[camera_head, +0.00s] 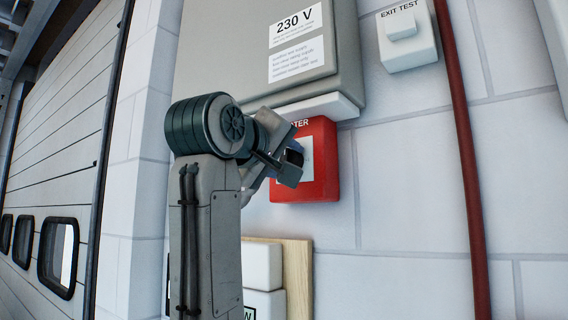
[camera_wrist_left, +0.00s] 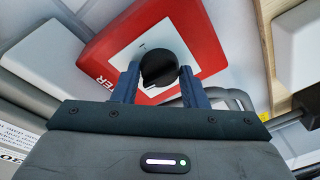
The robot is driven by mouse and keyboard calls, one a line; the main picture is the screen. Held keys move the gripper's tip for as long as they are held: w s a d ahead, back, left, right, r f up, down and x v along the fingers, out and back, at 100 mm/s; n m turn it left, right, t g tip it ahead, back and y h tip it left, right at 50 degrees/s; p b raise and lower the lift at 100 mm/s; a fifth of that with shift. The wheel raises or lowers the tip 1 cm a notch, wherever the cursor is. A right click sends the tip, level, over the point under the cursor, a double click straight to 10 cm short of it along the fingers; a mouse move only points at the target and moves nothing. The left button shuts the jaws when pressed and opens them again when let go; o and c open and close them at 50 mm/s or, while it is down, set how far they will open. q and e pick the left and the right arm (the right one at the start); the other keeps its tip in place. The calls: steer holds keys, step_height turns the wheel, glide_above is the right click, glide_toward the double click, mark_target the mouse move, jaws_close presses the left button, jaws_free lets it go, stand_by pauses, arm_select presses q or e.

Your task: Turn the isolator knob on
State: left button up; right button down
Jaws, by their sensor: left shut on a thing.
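The isolator knob (camera_wrist_left: 158,68) is black and round, with a white mark on its edge, in the left wrist view. It sits on a white plate on a red box (camera_head: 322,172), which is fixed to the wall in the head view; the red box also shows in the left wrist view (camera_wrist_left: 200,25). My left gripper (camera_wrist_left: 158,80) has its two fingers on either side of the knob and is shut on it. In the head view the left gripper (camera_head: 290,165) is in front of the red box, and the arm hides the box's left part. My right gripper is not in view.
A grey 230 V cabinet (camera_head: 345,60) hangs just above the red box. A white EXIT TEST box (camera_head: 406,38) and a red pipe (camera_head: 465,150) are to the right. A wooden board (camera_head: 298,275) with white boxes is below. The wall at lower right is clear.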

arm_select(q)
steer(key=m+h+b, duration=0.1)
steer(key=m+b, duration=0.2)
steer(key=m, duration=0.3)
steer(key=m+h+b, duration=0.1)
steer(key=m+b, duration=0.3)
steer(key=m, duration=0.2)
steer(key=m+h+b, duration=0.1)
steer(key=m+b, duration=0.2)
steer(key=m, duration=0.3)
steer(key=shift+w+a+f+m, duration=0.15)
steer(key=shift+f+m, duration=0.1)
steer(key=shift+m, duration=0.15)
steer(key=shift+m+b, duration=0.3)
steer(key=o, duration=0.9)
steer(key=shift+o, duration=0.3)
steer(key=shift+a, duration=0.1)
